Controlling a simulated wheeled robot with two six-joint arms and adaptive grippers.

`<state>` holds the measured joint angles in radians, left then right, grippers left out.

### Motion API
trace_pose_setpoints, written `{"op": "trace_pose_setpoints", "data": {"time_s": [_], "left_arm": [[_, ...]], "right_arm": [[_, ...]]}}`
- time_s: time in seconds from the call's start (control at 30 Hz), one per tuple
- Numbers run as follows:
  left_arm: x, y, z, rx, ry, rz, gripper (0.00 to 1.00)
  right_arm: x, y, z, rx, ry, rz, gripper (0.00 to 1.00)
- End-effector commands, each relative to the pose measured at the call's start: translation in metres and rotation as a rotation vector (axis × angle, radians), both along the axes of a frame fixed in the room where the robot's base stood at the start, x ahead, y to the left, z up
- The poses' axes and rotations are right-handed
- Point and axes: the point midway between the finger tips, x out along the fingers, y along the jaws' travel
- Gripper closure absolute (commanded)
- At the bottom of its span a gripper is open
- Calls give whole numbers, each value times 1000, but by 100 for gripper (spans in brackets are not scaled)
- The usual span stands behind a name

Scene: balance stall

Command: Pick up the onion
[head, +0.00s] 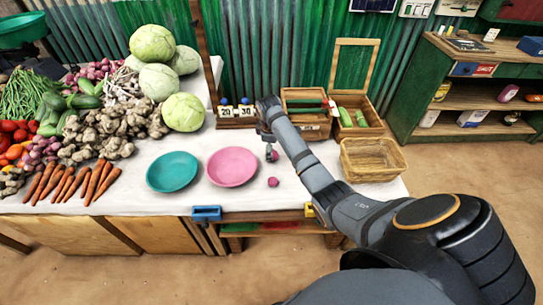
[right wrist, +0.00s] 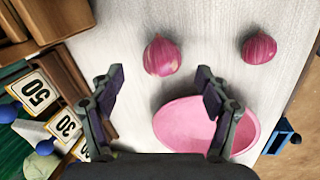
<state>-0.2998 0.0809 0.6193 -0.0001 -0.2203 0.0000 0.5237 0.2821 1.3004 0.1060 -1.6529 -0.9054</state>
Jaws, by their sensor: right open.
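Two red-purple onions lie loose on the white tabletop right of the pink plate (head: 232,166). The farther onion (head: 271,156) is just below my right gripper (head: 268,138) in the head view. In the right wrist view this onion (right wrist: 162,56) lies ahead of the gap between the open fingers (right wrist: 160,82), not between them. The nearer onion (right wrist: 258,48) lies off to the right there; it also shows in the head view (head: 273,182). My right gripper is open and empty. My left gripper is not in view.
A teal plate (head: 172,171) sits left of the pink one. A wicker basket (head: 372,160) and wooden crates (head: 357,129) stand to the right. Number cards (head: 236,111) stand behind. Vegetables, including carrots (head: 103,182) and cabbages (head: 184,112), cover the left side.

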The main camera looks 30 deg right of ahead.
Motion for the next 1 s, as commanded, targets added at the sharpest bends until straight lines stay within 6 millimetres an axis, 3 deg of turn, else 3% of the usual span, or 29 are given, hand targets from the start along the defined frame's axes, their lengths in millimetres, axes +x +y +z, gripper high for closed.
{"op": "trace_pose_setpoints", "data": {"time_s": [0.27, 0.53, 1.0], "left_arm": [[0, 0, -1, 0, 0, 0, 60], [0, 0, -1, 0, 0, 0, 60], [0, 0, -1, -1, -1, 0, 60]], "right_arm": [[5, -4, -44, 1, 4, 1, 24], [6, -5, -49, 1, 1, 1, 24], [6, -6, -48, 0, 1, 0, 83]]}}
